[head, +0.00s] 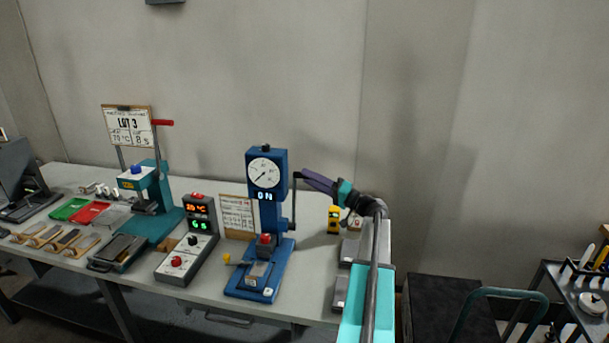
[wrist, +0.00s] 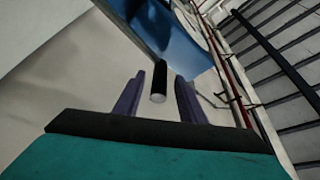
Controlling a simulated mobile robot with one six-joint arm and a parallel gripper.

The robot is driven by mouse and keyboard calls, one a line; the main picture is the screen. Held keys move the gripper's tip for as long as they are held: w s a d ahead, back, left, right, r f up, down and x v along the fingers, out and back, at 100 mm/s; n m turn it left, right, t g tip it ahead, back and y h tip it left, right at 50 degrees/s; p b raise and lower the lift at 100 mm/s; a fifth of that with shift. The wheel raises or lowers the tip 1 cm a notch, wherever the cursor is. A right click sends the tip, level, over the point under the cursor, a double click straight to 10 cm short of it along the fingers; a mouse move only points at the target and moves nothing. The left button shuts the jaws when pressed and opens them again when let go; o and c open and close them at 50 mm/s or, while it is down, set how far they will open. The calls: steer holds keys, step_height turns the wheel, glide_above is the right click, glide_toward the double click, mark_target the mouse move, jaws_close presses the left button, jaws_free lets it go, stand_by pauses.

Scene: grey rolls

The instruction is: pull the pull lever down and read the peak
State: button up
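The blue pull tester (head: 281,222) stands on the bench with a round white dial (head: 265,173) and a lit display that appears to read 0 N (head: 265,196). Its dark pull lever (head: 293,212) runs up the right side of the column. My gripper (head: 304,175) reaches in from the right at the top of the lever. In the wrist view the lever's black handle (wrist: 158,82) lies between the two purple fingers of my gripper (wrist: 160,90). Gaps show on both sides of the handle, so the fingers are open around it.
A teal press (head: 150,205) with a red-tipped lever and a control box with lit displays (head: 188,240) stand to the left. A paper card (head: 237,214) is behind the tester. A yellow device (head: 334,219) stands close below my arm.

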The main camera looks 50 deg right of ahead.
steer(key=shift+x, duration=1.05)
steer(key=shift+c, duration=0.2)
